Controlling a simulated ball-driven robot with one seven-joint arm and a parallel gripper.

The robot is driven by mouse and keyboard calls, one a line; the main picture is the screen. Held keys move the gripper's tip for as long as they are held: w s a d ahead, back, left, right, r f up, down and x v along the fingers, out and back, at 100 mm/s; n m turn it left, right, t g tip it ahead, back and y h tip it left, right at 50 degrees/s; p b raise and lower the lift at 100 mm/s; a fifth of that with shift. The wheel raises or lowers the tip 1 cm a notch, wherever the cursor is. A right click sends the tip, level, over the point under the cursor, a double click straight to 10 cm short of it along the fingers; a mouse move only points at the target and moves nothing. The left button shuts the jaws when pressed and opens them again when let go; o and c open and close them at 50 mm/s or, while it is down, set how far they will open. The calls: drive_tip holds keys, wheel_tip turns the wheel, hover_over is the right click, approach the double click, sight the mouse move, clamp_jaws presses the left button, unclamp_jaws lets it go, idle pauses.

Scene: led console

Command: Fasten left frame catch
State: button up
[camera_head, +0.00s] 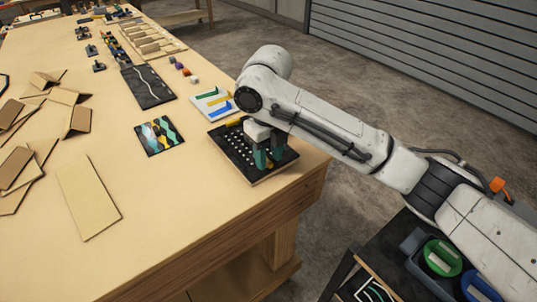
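The dark LED console (233,158), a flat black panel with rows of small pale dots, lies near the right edge of the wooden table. A yellow piece shows at its far edge, partly behind my arm. My gripper (269,159) points down over the right part of the console. Its two teal fingers stand apart, with a dark gap between them and no held object visible. The fingertips are at or just above the panel; I cannot tell whether they touch it. The left frame catch cannot be made out at this size, and my gripper and arm hide part of the panel.
A patterned panel (160,136) and a white board with coloured strips (208,101) lie close to the console. A dark board (148,86) lies farther back. Cardboard pieces (88,197) cover the left. The table front is clear. A dark tray with coloured rolls (441,257) sits lower right.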

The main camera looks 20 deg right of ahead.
sight(269, 162)
wheel_tip(269, 162, up, 10)
drive_tip(key=shift+r, duration=0.2)
idle(0.7)
